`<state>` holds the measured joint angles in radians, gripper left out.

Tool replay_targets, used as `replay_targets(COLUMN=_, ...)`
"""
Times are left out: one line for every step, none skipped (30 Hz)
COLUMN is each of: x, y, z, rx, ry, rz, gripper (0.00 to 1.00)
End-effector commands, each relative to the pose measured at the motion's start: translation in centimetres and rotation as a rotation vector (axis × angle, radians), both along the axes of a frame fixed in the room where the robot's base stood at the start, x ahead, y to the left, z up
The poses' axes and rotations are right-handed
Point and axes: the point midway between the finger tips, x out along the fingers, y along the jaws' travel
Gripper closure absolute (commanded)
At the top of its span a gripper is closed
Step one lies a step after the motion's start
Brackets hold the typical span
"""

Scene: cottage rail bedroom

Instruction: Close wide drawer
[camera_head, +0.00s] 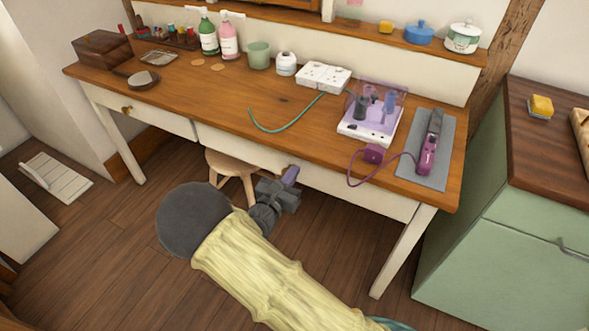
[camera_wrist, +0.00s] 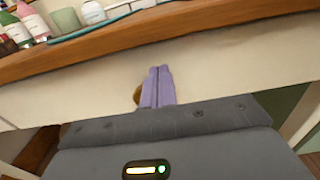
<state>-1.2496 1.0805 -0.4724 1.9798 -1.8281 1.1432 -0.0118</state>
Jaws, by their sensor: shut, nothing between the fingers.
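The wide drawer (camera_head: 330,184) is the cream front under the desk's wooden top, right of a smaller drawer (camera_head: 130,108) with a brass knob. In the head view its front looks about in line with the desk's front; I cannot tell if a small gap is left. My gripper (camera_head: 291,174) is shut and empty, its purple fingertips at the drawer front. In the wrist view the shut fingers (camera_wrist: 158,85) point at the cream drawer front (camera_wrist: 230,75), beside a brass knob (camera_wrist: 137,95) partly hidden behind them. Whether they touch the front is unclear.
The desk top (camera_head: 225,95) holds bottles, a green cup, a white box, a purple case (camera_head: 372,112) and a curling iron on a grey mat (camera_head: 420,165). A stool (camera_head: 235,165) stands under the desk. A green cabinet (camera_head: 500,240) stands at right.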

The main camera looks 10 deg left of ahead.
Motion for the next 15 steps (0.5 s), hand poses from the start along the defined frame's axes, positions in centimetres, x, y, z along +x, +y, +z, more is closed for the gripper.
replay_targets(x=-0.8, y=0.4, z=0.3, rx=-0.001, ry=0.002, rz=0.004, gripper=1.00)
replay_targets(x=-1.2, y=0.5, z=0.2, rx=-0.001, ry=0.003, rz=0.003, gripper=1.00)
replay_targets(x=-2.1, y=0.8, z=0.1, rx=-0.001, ry=0.005, rz=0.004, gripper=1.00)
replay_targets(x=-2.7, y=0.9, z=0.0, rx=-0.001, ry=0.005, rz=0.004, gripper=1.00)
replay_targets(x=-3.3, y=1.0, z=0.0, rx=-0.001, ry=0.005, rz=0.004, gripper=1.00)
replay_targets(x=-4.1, y=1.2, z=0.0, rx=-0.001, ry=0.005, rz=0.003, gripper=1.00)
replay_targets(x=-4.7, y=1.4, z=0.0, rx=-0.001, ry=0.005, rz=0.002, gripper=1.00)
replay_targets(x=-5.3, y=1.5, z=0.0, rx=0.000, ry=0.006, rz=0.002, gripper=1.00)
replay_targets(x=-6.0, y=1.7, z=0.0, rx=0.000, ry=0.006, rz=0.001, gripper=1.00)
replay_targets(x=-6.6, y=1.9, z=0.0, rx=0.000, ry=0.006, rz=0.002, gripper=1.00)
replay_targets(x=-7.2, y=2.0, z=0.0, rx=0.000, ry=0.006, rz=0.002, gripper=1.00)
replay_targets(x=-7.9, y=2.2, z=0.0, rx=0.000, ry=0.006, rz=0.000, gripper=1.00)
replay_targets(x=-8.4, y=2.3, z=-0.1, rx=-0.001, ry=0.007, rz=0.001, gripper=1.00)
replay_targets(x=-8.8, y=2.4, z=-0.1, rx=0.000, ry=0.006, rz=0.000, gripper=1.00)
replay_targets(x=-9.4, y=2.6, z=-0.1, rx=-0.001, ry=0.007, rz=-0.001, gripper=1.00)
